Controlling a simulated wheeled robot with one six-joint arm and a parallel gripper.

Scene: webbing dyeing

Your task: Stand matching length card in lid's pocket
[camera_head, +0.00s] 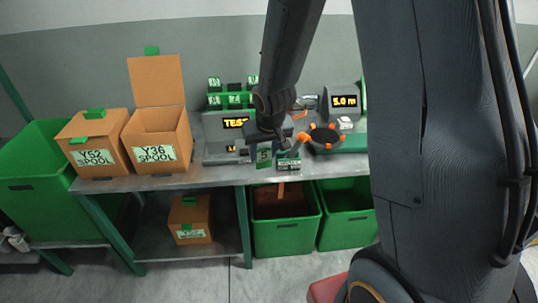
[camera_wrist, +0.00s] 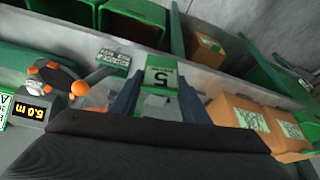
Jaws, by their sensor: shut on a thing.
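My gripper (camera_head: 266,143) is shut on a green length card (camera_head: 264,156) with a pale face marked 5, held above the bench's front edge. In the wrist view the card (camera_wrist: 162,75) stands between the two fingers of my gripper (camera_wrist: 160,92). The Y36 spool box (camera_head: 157,152) stands open to the left, its lid (camera_head: 156,82) upright with a green piece (camera_head: 151,50) on its top edge. The Y62 spool box (camera_head: 92,157) beside it looks closed, with a green piece (camera_head: 88,141) on top. A meter display (camera_head: 344,101) reads 5.0 m.
A grey tester (camera_head: 222,124) and a green rack (camera_head: 231,100) stand behind my gripper. An orange-knobbed wheel (camera_head: 323,137) is to the right. A small box (camera_head: 190,218) sits on the lower shelf. Green bins (camera_head: 284,238) stand under the bench (camera_head: 215,177).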

